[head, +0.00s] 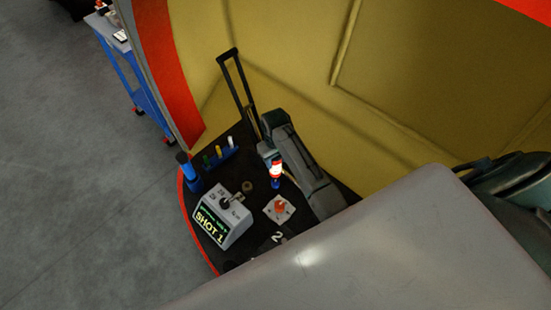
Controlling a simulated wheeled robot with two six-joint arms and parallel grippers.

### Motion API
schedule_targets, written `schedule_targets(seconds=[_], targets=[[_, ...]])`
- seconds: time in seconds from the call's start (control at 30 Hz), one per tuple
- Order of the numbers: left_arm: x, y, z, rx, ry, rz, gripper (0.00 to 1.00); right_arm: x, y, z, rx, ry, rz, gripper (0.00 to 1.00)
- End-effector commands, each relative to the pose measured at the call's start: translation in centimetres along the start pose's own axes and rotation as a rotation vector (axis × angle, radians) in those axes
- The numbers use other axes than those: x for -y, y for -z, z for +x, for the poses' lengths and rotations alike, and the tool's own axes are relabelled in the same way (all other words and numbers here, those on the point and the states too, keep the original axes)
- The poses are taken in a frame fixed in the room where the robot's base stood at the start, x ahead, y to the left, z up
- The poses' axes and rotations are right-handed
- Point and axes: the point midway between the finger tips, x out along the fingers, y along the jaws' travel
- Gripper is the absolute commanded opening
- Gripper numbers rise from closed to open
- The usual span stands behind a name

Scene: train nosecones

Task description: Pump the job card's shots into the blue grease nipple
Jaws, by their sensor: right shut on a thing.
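My right gripper (268,151) is over the dark platform, at the end of a dark grey arm. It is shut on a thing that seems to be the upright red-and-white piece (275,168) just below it. That piece glows and has a blue lower end. I cannot tell whether the blue part is a nipple, or whether it touches the platform. A white box (223,218) with a lever on top has a display reading SHOT 1; its smaller upper line is too small to read. I see no separate job card clearly. My left gripper is not in view.
A blue cylinder (190,176) and a blue rack (212,164) with green, yellow and white pieces stand at the platform's left. A white plate (270,214) with an orange knob lies near the middle. A black handle frame (240,90) rises behind. Yellow walls close the back.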

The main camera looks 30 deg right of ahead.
Motion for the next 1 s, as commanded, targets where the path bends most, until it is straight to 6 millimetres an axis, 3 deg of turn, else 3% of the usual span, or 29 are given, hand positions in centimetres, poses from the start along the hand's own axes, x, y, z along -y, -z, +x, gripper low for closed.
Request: schedule_targets(seconds=[0.43, 0.83, 1.0], targets=[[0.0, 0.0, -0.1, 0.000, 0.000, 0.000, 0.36, 0.0, 0.1, 0.1, -0.001, 0.000, 0.000, 0.06], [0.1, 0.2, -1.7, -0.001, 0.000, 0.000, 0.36, 0.0, 0.0, -2.7, -0.002, 0.000, 0.000, 0.06], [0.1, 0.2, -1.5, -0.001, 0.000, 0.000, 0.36, 0.0, 0.0, -3.6, -0.003, -0.001, 0.000, 0.06]])
